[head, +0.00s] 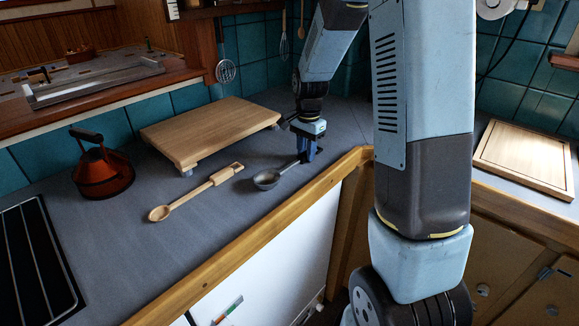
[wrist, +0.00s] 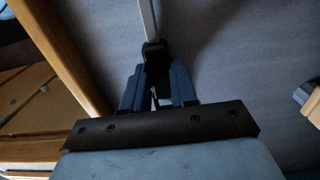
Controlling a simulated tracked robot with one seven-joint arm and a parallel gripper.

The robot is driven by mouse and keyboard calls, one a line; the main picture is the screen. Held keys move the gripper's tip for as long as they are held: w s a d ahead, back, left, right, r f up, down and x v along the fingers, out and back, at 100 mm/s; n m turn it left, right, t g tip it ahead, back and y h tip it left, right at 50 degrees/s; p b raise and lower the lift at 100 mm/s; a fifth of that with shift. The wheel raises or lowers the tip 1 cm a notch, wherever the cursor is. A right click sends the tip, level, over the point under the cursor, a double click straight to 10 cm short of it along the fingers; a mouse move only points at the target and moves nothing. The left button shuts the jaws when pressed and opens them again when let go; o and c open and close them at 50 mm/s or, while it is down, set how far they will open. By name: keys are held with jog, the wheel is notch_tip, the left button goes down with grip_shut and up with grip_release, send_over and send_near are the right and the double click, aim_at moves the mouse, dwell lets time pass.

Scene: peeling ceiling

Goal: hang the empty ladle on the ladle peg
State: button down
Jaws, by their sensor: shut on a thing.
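The ladle (head: 268,180) is grey metal with a round bowl, low over or on the counter; I cannot tell whether it touches. The bowl looks empty. Its handle runs back right to my gripper (head: 307,157), which points down and is shut on the handle's end. In the wrist view the pale handle (wrist: 148,18) runs up from a dark end piece between the blue fingers of my gripper (wrist: 156,78). A skimmer (head: 226,71), a whisk (head: 284,46) and another utensil hang along the back wall. I cannot make out which peg is the ladle peg.
A wooden spoon (head: 195,193) lies left of the ladle. A raised wooden board (head: 210,130) stands behind it. A red-brown kettle (head: 102,172) and a dark hob (head: 36,262) are at left. Another board (head: 525,158) lies on the right counter. A wooden edge (head: 250,238) borders the counter front.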

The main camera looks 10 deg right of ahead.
dwell(0.3)
jog(key=shift+w+r, duration=0.1)
jog(key=shift+r, duration=2.95)
